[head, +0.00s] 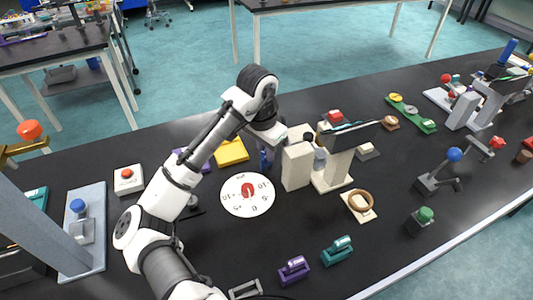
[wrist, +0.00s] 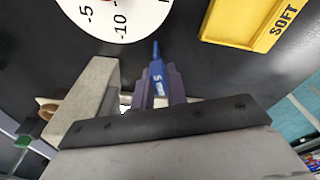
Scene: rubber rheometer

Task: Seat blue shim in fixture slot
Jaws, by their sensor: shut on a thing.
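The blue shim (wrist: 157,80) is a narrow blue piece with a pale mark, held between the dark fingers of my gripper (wrist: 158,92) in the wrist view. In the head view the shim (head: 263,160) hangs below my gripper (head: 265,148), just left of a beige block-like apparatus (head: 297,167). The apparatus also shows in the wrist view as a beige block (wrist: 93,88), left of my gripper and apart from the shim. I cannot make out the fixture slot in either view. Whether the shim touches the table is unclear.
A white numbered dial (head: 238,205) with a red knob lies in front of my gripper. A yellow tray (head: 231,151) marked SOFT is behind left. A wooden ring on a pale base (head: 360,203) and purple (head: 293,269) and teal (head: 337,251) clamp-like pieces lie nearer the front.

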